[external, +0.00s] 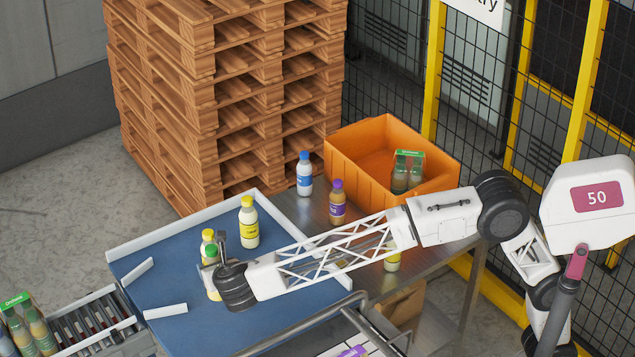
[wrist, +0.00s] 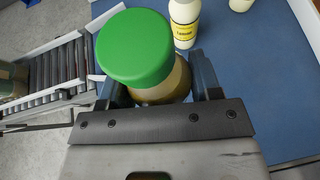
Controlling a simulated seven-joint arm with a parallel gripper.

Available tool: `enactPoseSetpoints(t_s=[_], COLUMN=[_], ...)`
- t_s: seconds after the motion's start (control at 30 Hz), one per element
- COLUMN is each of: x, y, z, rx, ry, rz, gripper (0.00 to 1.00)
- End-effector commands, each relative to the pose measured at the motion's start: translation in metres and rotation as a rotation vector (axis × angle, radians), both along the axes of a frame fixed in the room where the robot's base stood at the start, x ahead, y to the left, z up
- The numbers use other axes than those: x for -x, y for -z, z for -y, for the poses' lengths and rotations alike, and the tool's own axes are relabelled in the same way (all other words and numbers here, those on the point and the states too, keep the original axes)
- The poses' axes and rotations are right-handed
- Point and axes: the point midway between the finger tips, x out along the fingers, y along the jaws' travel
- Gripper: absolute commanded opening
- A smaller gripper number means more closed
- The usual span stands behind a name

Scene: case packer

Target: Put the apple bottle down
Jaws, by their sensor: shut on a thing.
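The apple bottle, with a green cap (external: 210,252) and brownish body, is over the blue table (external: 165,270). Its green cap (wrist: 134,47) fills much of the upper left in the wrist view. My gripper (external: 220,245) is shut on the bottle, with one finger on each side of its body (wrist: 165,87). The bottle looks about upright. My wrist hides part of it in the external view, and I cannot tell whether its base touches the table.
A yellow-capped bottle (external: 207,236) stands close behind the held one, and another (external: 249,222) farther back. Blue-capped (external: 304,175) and purple-capped (external: 337,203) bottles stand near an orange crate (external: 435,178). A roller conveyor (external: 90,318) adjoins at left. Blue table lies clear toward the front.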

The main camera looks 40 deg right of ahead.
Motion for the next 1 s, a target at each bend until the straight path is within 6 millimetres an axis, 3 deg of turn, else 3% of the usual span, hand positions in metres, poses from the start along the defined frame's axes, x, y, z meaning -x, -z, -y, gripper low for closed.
enactPoseSetpoints(t_s=[0.17, 0.47, 0.83, 1.0], x=[0.0, 0.0, 0.0, 0.0], y=[0.002, 0.025, 0.028, 0.042], z=[0.0, 0.0, 0.0, 0.0], rx=[0.0, 0.0, 0.0, 0.002], ry=[0.0, 0.0, 0.0, -0.001], rz=[0.0, 0.0, 0.0, 0.0], gripper=[0.26, 0.26, 0.26, 0.26])
